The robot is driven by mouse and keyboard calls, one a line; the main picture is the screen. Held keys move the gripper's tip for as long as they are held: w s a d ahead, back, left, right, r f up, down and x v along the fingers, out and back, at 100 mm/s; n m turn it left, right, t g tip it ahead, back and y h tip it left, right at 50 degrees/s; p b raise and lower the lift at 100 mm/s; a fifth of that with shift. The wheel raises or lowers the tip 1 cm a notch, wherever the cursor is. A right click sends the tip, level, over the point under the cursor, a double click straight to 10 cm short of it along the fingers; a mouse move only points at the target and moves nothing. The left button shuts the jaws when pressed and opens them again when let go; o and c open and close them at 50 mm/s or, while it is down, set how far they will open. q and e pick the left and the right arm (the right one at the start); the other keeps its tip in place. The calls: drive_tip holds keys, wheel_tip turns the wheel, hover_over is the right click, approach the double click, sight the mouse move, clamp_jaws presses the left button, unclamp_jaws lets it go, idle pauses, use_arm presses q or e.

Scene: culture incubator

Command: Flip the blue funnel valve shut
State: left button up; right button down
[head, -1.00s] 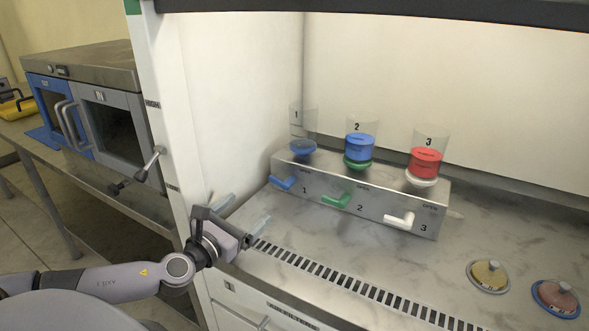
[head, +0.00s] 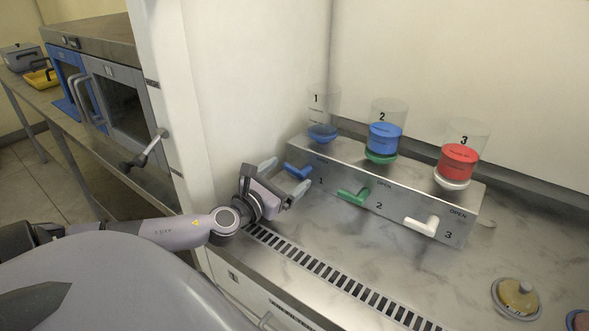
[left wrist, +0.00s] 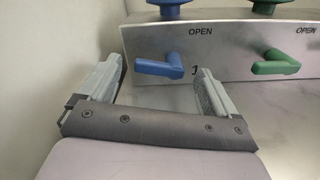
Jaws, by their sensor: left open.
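The blue valve handle (head: 298,171) is on the front of the metal manifold, at station 1 below the blue funnel base (head: 322,132). In the left wrist view the blue handle (left wrist: 160,68) lies roughly horizontal, pointing left from its pivot, with OPEN printed above it to the right. My left gripper (head: 287,172) is open, with its fingers reaching toward the blue handle. In the left wrist view the fingers (left wrist: 155,85) stand to either side of the handle, which looks to be beyond them; I see no contact. My right gripper is not in view.
The manifold (head: 400,205) also carries a green handle (head: 353,197) and a white handle (head: 422,227). Clear cups stand above; cup 2 holds a blue piece (head: 384,138), cup 3 a red one (head: 458,161). The hood's side wall (head: 235,90) is close left. A yellow lidded item (head: 517,297) sits front right.

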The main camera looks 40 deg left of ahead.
sight(292, 173)
use_arm(q)
drive_tip(key=shift+w+a, duration=0.15)
drive_tip(key=shift+w, duration=1.6)
drive_tip(key=c, duration=1)
drive_tip(key=shift+o, duration=0.2)
drive_tip(key=shift+f+n+b, duration=0.3)
drive_tip(key=shift+n, duration=0.6)
drive_tip(key=shift+a+n, duration=0.1)
drive_tip(key=shift+n, duration=0.4)
drive_tip(key=o, duration=1)
drive_tip(key=shift+c, duration=0.2)
